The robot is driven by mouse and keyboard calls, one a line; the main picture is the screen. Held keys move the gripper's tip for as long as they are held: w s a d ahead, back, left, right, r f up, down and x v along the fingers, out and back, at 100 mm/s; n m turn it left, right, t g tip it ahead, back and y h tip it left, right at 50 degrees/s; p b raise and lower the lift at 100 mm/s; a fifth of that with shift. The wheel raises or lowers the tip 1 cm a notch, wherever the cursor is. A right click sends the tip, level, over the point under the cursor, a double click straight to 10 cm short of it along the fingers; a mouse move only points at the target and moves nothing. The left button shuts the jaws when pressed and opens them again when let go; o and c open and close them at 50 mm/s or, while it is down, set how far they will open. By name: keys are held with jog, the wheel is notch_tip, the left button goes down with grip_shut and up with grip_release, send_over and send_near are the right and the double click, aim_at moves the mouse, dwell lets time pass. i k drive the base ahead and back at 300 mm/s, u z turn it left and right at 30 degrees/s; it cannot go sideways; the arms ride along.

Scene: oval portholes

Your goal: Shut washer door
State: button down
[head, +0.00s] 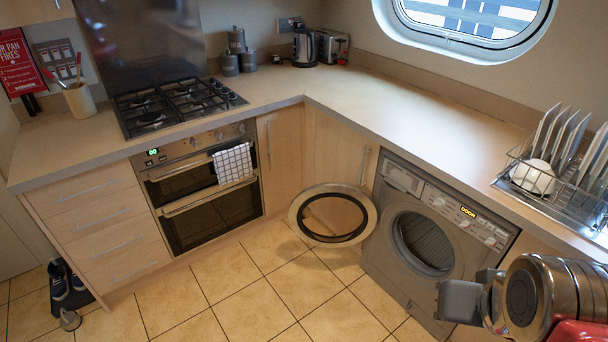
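The grey washer (398,267) stands under the right counter, with a lit panel (468,212) that appears to read DOOR. Its round door (333,215) stands wide open, swung out to the left of the drum opening (424,244), in front of the cupboard. The door has a pale outer rim and a dark inner ring. My gripper (463,295) is at the lower right, in front of the washer's lower right part and to the right of the door, apart from it. Its fingers are seen from behind and partly overlap, so their gap is unclear.
A dish rack (555,180) with plates and a bowl sits on the right counter, above my arm. An oven (203,185) with a hanging towel (233,164) is at the left. The tiled floor (255,290) before the washer is clear.

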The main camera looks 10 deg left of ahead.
aim_at(298, 210)
jog(key=u, duration=0.4)
jog(key=i, duration=0.85)
jog(key=u, duration=0.7)
jog(key=i, duration=0.75)
jog(key=u, duration=0.35)
jog(key=i, duration=1.4)
jog(key=u, duration=0.05)
